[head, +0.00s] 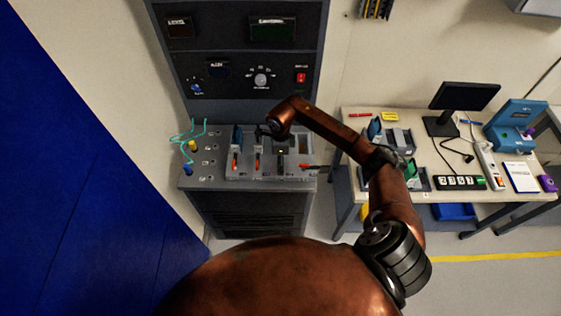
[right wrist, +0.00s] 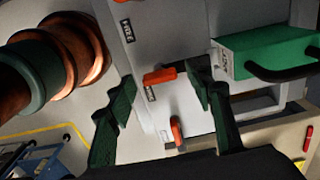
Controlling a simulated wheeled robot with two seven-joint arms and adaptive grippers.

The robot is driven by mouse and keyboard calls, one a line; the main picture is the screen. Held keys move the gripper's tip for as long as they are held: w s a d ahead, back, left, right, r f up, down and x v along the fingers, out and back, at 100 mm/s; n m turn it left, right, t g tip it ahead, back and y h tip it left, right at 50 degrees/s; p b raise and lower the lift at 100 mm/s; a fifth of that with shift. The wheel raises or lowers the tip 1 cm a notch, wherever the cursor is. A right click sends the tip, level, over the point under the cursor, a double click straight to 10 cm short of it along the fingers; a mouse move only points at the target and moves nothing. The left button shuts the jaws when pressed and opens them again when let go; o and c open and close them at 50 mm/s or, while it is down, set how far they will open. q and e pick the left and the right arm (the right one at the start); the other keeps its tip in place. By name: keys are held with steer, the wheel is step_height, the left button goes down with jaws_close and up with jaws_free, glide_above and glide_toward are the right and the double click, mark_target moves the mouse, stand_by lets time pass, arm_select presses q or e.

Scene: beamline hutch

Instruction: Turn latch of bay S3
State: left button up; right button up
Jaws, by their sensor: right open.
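The grey console's bay panel (head: 270,172) has several orange latch handles. Two handles on the left (head: 235,160) and (head: 257,162) stand upright. One at the right (head: 306,166) lies sideways. In the right wrist view, my right gripper (right wrist: 164,80) is open. Its dark fingers are either side of a sideways orange latch (right wrist: 160,76), and I cannot tell whether they touch it. A second orange latch (right wrist: 176,132) is lower down. The bay labels are too small to read, so I cannot tell which latch is S3's. My left gripper is not in view.
A green module (right wrist: 262,55) with a black handle is close to the right finger. Teal cables (head: 188,132) are at the console's left. A table (head: 345,125) with a monitor (head: 465,96) and small equipment stands right. A blue wall (head: 70,170) is left.

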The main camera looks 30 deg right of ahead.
steer(key=c, duration=1.2)
steer(key=shift+o, duration=0.2)
steer(key=shift+m, duration=0.4)
steer(key=m+b, duration=0.1)
steer(key=m, duration=0.2)
steer(key=m+b, duration=0.1)
steer(key=m, duration=1.2)
steer(key=shift+r+m, duration=0.1)
steer(key=shift+m, duration=0.2)
steer(key=shift+w, duration=0.1)
